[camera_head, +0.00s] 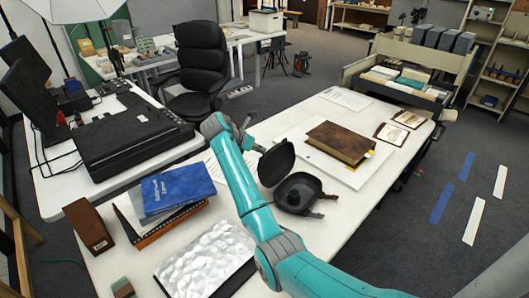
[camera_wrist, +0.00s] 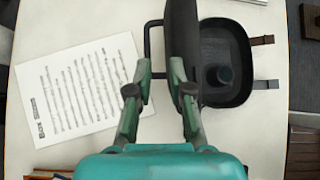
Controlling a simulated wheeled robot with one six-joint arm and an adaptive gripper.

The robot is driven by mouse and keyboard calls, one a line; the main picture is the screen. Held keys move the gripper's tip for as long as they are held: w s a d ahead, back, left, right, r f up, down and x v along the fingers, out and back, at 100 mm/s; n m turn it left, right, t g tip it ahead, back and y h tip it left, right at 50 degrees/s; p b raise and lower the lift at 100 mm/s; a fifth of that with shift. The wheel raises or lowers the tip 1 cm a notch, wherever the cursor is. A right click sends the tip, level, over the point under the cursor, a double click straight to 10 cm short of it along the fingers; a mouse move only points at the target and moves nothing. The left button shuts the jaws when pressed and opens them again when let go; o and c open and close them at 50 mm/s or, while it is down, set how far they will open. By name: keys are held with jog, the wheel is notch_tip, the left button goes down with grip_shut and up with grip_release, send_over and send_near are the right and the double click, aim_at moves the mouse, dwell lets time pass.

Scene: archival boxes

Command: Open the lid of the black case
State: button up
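The black case stands on the white table with its lid raised. In the head view the lid (camera_head: 277,163) stands steeply up from the open base (camera_head: 298,195). In the wrist view the lid (camera_wrist: 181,45) shows nearly edge-on, left of the hollow base (camera_wrist: 238,75), which has a round dark part inside. A thin black handle (camera_wrist: 148,45) sticks out left from the lid. My gripper (camera_wrist: 160,70) has its fingers apart, beside the lid's outer side; the right fingertip overlaps the lid's edge, and I cannot tell whether it touches.
A printed sheet (camera_wrist: 82,88) lies left of the case. A brown book (camera_head: 340,142) lies behind it on the table. A blue book (camera_head: 178,188), a brown box (camera_head: 88,226) and a bumpy white panel (camera_head: 207,262) are to the left. Table right of the case is clear.

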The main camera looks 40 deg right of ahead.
jog(key=shift+v, duration=2.6)
jog(key=shift+f, duration=0.1)
